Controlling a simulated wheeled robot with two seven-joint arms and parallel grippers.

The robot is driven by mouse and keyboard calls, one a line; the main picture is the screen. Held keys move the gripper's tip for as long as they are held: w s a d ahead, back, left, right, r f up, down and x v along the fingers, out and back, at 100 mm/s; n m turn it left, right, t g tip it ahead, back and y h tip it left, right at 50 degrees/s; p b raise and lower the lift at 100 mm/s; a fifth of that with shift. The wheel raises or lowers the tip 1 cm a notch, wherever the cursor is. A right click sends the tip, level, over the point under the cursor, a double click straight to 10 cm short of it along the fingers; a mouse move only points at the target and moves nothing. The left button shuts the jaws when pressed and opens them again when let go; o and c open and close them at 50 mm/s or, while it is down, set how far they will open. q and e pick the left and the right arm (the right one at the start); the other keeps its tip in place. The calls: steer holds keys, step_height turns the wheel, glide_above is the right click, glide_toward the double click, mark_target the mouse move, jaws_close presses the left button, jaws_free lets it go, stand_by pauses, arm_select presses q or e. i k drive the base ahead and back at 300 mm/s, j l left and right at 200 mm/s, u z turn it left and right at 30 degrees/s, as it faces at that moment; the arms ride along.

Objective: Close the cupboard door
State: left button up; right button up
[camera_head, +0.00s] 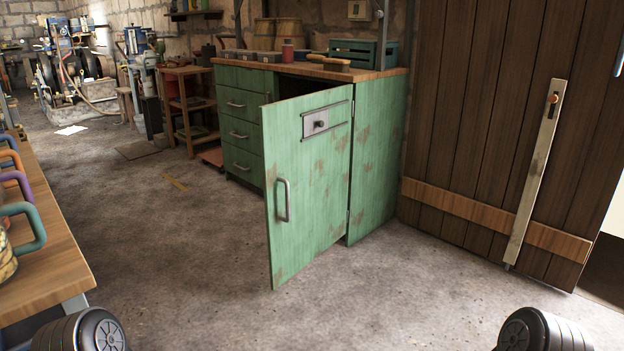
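The green cupboard door (312,180) stands wide open, hinged on its right edge and swung out towards me. It has a grey bar handle (284,200) near its free left edge and a latch plate (320,122) near the top. The green cupboard (378,160) has a wooden top and a column of drawers at its left. The door hides most of the dark opening. Parts of my two arms show at the bottom left and bottom right corners. Neither gripper's fingers are in view, and nothing of mine touches the door.
A wooden bench (48,262) with coloured handles stands at the left edge. A large brown wooden door (490,110) with a pale bar stands at the right. A brush (328,60) and a green crate (362,52) sit on the cupboard top. The floor before the cupboard is clear.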

mark_target(306, 181)
steer(key=i+l, duration=0.2)
steer(key=i+z, duration=0.15)
steer(key=i, duration=0.65)
steer(key=i+j, duration=0.3)
steer(key=j+z, duration=0.05)
steer(key=j, duration=0.05)
